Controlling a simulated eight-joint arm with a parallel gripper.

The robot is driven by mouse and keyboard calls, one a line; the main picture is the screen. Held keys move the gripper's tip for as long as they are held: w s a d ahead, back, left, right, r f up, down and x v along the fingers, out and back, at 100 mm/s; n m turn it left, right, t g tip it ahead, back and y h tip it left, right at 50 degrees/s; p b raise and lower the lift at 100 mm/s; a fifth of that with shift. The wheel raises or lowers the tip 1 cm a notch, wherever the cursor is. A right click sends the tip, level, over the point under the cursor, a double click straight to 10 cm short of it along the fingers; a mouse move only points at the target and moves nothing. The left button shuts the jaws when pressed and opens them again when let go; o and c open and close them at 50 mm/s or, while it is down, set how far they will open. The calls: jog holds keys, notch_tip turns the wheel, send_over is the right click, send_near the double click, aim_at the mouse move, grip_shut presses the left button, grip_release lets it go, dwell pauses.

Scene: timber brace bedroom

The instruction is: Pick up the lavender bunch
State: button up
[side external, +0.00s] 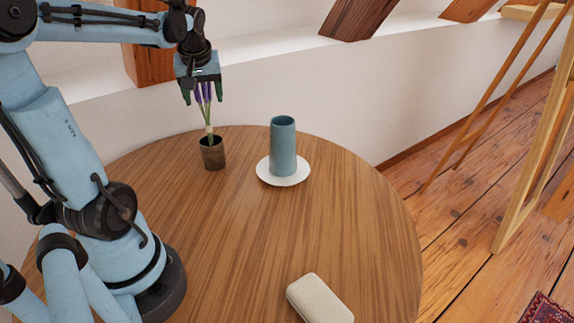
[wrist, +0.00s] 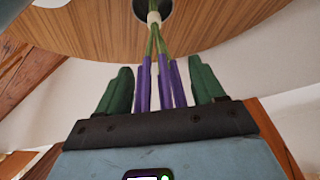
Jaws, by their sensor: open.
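The lavender bunch (side external: 206,101) stands upright in a small dark cup (side external: 212,153) on the round table. It has purple heads, green stems and a pale band around the stems. My gripper (side external: 204,92) is above the cup, pointing down, with its fingers around the purple heads. In the wrist view, the purple heads of the bunch (wrist: 158,82) lie between the green fingers of my gripper (wrist: 160,90). Gaps show on both sides, so the gripper is open. The stem ends are hidden in the cup, which shows partly at the top of the wrist view.
A blue-grey cylinder (side external: 283,148) stands on a white saucer (side external: 262,176) right of the cup. A beige rounded case (side external: 319,299) lies near the table's front edge. The wooden table (side external: 240,240) is clear between them. A white wall (side external: 330,95) stands close behind.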

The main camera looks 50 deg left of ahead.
jog(key=shift+f, duration=0.1)
jog(key=c, duration=1.1)
